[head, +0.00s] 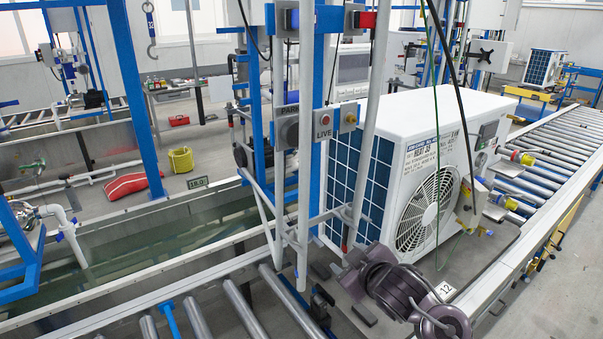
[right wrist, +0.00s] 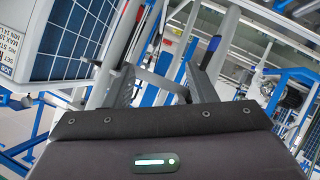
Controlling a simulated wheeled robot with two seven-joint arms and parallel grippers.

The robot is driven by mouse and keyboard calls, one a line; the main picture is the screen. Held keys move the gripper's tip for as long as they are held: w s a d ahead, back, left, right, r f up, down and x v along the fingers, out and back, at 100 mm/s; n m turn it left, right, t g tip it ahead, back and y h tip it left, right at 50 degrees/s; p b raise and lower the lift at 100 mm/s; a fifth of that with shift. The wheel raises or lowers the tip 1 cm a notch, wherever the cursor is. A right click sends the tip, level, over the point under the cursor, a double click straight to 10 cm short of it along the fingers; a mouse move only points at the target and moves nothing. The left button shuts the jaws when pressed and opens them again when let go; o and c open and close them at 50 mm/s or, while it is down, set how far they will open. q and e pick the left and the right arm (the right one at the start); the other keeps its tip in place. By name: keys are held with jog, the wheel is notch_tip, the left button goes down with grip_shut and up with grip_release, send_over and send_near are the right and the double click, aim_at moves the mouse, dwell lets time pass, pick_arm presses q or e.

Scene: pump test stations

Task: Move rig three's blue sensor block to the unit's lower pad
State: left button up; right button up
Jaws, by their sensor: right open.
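The white heat pump unit (head: 375,130) stands on the roller line, its fan grille facing front right. A small blue block (head: 291,19) sits on a grey box high on the blue rig frame, left of a red block (head: 367,19); I cannot tell if it is rig three's sensor block. My right gripper (head: 345,268) is low in front of the unit, by the rig's foot. In the right wrist view its jaws (right wrist: 168,72) are apart and nothing shows held. The unit's side (right wrist: 70,40) shows there at upper left. I cannot make out the lower pad. My left gripper is out of view.
Grey rig posts (head: 305,150) stand close to my right gripper, with a PARK/LIVE switch panel (head: 320,125). A water trough (head: 160,240) lies at left. Rollers (head: 550,150) run along the right. Hoses hang before the unit.

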jog(key=w+a+r+n+t+y+p, duration=0.1)
jog(key=a+r+n+y, duration=0.15)
jog(key=r, duration=0.95)
jog(key=w+a+r+n+t+y+p, duration=0.15)
jog(key=r+n, duration=0.25)
jog(key=r, duration=0.8)
jog(key=n+y, duration=0.2)
jog(key=n, duration=0.4)
send_near(312, 19)
jog(key=w+a+f, duration=0.3)
jog(key=w+f, duration=0.1)
jog(key=f, duration=0.3)
notch_tip(312, 19, up, 7)
jog(key=s+d+n, duration=0.1)
jog(key=n, duration=0.1)
jog(key=shift+s+d+f+n+p, duration=0.15)
jog(key=shift+s+d+n+p, duration=0.1)
jog(key=shift+s+n+p, duration=0.1)
jog(key=shift+a, duration=0.1)
jog(key=shift+p+x, duration=0.95)
jog(key=shift+x, duration=3.55)
